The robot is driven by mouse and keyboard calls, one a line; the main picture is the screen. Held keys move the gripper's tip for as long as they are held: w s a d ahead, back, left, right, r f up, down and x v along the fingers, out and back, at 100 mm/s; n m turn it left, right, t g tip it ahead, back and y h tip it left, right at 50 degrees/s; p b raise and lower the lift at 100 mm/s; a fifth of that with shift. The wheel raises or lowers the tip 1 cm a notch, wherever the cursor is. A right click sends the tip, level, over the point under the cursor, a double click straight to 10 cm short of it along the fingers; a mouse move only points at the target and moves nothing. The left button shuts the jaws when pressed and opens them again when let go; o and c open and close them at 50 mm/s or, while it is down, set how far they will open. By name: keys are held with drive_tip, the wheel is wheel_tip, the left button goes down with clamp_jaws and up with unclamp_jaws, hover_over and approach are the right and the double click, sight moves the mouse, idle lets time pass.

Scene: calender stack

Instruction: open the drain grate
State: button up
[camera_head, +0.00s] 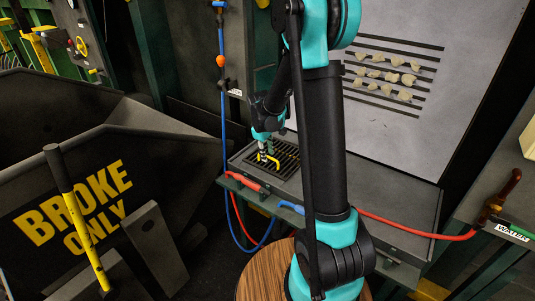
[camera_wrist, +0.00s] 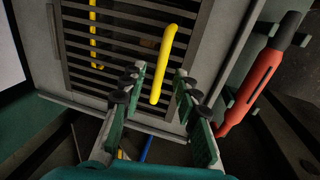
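The drain grate (camera_head: 288,158) is a dark slatted panel set in a grey bench top, and it lies flat. In the wrist view the grate (camera_wrist: 120,45) fills the upper middle. A yellow bar-like handle (camera_wrist: 165,62) stands up from it, and a thinner yellow piece (camera_wrist: 93,38) shows farther left. My gripper (camera_wrist: 160,78) is open, with its two fingers apart and the near end of the yellow handle between them in the picture. I cannot tell whether either finger touches it. In the head view my gripper (camera_head: 262,147) is just above the yellow handle (camera_head: 268,160), partly hiding the grate.
A red-handled hose tool (camera_wrist: 262,80) lies along the bench edge, right of the grate. Red and blue hoses (camera_head: 222,110) run along the front and up the wall. A grey "BROKE ONLY" bin (camera_head: 130,160) stands left. A pale board (camera_head: 440,110) rises behind the bench.

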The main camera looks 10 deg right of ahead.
drive_tip(key=shift+f, duration=0.2)
clamp_jaws()
idle(0.4)
